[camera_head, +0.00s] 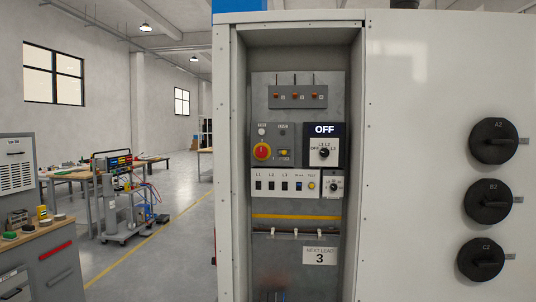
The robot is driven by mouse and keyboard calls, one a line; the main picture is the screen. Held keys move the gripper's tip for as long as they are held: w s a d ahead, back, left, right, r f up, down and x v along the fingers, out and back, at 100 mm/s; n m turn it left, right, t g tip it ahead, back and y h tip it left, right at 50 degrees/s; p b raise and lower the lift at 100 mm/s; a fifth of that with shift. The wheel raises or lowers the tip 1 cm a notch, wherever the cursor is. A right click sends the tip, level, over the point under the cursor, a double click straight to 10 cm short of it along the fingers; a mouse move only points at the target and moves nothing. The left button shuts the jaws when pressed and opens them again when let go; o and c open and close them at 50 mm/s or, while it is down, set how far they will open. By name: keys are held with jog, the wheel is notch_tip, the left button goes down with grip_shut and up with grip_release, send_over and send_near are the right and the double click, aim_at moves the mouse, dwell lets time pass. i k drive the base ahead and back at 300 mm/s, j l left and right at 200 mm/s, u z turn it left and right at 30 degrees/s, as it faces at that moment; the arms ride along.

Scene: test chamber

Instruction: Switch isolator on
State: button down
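A dark display (325,130) further right reads OFF. Below it is a black selector knob (323,153) on a white plate marked with L labels. My gripper is not in this view.
A white strip of switches (285,184) runs below the isolator. A card (320,256) reads "NEXT LEAD 3". The cabinet's side walls frame the recess. Large black knobs, including A2 (493,140), project from the right panel. A workbench (45,250) and trolley (122,200) stand left.

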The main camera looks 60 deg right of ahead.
aim_at(261, 152)
jog(key=j+z, duration=0.1)
jog(key=z, duration=0.25)
jog(key=i+j+z, duration=0.1)
jog(key=z, duration=0.3)
jog(key=j+z, duration=0.15)
jog(key=z, duration=0.2)
jog(key=i, duration=0.05)
